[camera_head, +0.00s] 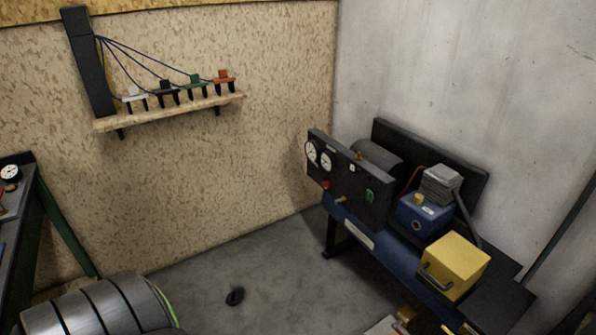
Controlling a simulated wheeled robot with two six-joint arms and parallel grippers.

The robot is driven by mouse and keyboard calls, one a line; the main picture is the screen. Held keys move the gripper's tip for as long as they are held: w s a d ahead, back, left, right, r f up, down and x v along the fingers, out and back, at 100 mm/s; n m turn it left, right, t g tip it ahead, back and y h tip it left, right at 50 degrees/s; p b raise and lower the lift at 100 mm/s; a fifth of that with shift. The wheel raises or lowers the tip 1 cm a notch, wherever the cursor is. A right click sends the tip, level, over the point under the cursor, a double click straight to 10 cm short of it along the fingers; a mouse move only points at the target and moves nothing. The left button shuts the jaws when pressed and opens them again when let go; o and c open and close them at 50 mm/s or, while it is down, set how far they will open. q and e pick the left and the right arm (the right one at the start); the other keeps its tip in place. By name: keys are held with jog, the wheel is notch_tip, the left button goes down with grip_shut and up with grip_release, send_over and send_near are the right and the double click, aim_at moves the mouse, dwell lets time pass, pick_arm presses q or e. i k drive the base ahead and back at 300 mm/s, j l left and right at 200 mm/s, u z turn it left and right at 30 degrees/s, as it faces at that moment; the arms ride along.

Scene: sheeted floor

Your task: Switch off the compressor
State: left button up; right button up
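The compressor (369,233) stands in the corner at the right, with a long blue tank on black legs. Its black front panel (350,186) carries two round white gauges (318,154), a red knob (326,185) at the lower left and a small green switch (370,196) at the right. A blue motor block (424,217) and a grey finned head (441,184) sit behind the panel's right end. I cannot tell the switch's position at this size. Neither of my grippers is in view.
A yellow box (455,264) with a handle sits at the compressor's right end. A wooden shelf (175,111) with several coloured plugs hangs on the left wall. A banded grey cylinder (95,308) is at lower left.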

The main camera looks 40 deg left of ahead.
aim_at(369, 195)
jog(key=u, duration=1.1)
